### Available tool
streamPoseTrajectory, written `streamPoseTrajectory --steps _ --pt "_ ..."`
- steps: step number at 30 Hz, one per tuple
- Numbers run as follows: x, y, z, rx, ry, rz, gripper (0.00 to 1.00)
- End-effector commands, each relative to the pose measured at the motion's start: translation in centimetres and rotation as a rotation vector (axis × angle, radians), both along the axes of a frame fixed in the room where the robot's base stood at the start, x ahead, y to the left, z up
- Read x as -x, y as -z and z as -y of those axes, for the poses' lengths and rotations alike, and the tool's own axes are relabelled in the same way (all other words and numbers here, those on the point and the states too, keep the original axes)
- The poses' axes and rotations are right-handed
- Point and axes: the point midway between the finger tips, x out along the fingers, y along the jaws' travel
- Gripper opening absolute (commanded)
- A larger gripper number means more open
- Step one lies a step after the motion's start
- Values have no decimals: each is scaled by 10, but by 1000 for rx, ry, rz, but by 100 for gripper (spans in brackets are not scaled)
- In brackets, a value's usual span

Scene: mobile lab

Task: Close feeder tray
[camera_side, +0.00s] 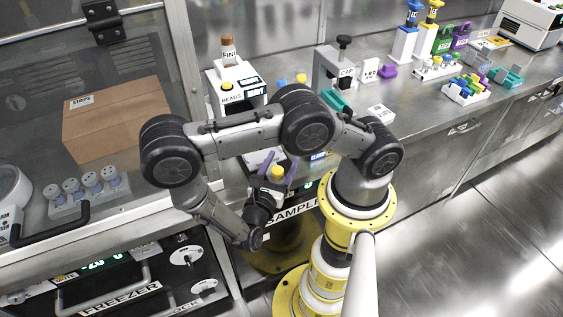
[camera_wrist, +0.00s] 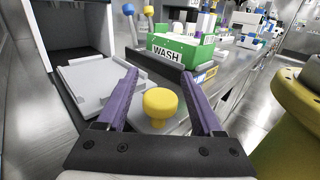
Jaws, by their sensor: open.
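The feeder tray (camera_wrist: 95,82) is a light grey, flat tray in the wrist view. It sticks out from the open front of a white housing (camera_wrist: 72,25) at upper left. A round yellow knob (camera_wrist: 160,104) stands at the near end, apparently on the tray's front part. My gripper (camera_wrist: 159,77) is open, with one purple finger on each side of the knob and a visible gap to each. In the side view my gripper (camera_side: 279,162) points up at the bench edge, the yellow knob (camera_side: 277,173) between its fingers. My arm hides most of the tray there.
A green and white WASH box (camera_wrist: 180,50) stands beyond the tray, with a yellow-topped and a blue-topped rod near it. A white BEADS machine (camera_side: 236,86) stands at the back. The bench to the right holds racks and bottles. A freezer (camera_side: 130,285) is below left.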

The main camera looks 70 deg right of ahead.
Motion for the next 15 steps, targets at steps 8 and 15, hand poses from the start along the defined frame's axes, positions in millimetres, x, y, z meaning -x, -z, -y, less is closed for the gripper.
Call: streamPoseTrajectory --steps 8,15 --pt "0 0 0 0 0 0 50" --pt "0 0 0 0 1 0 7"
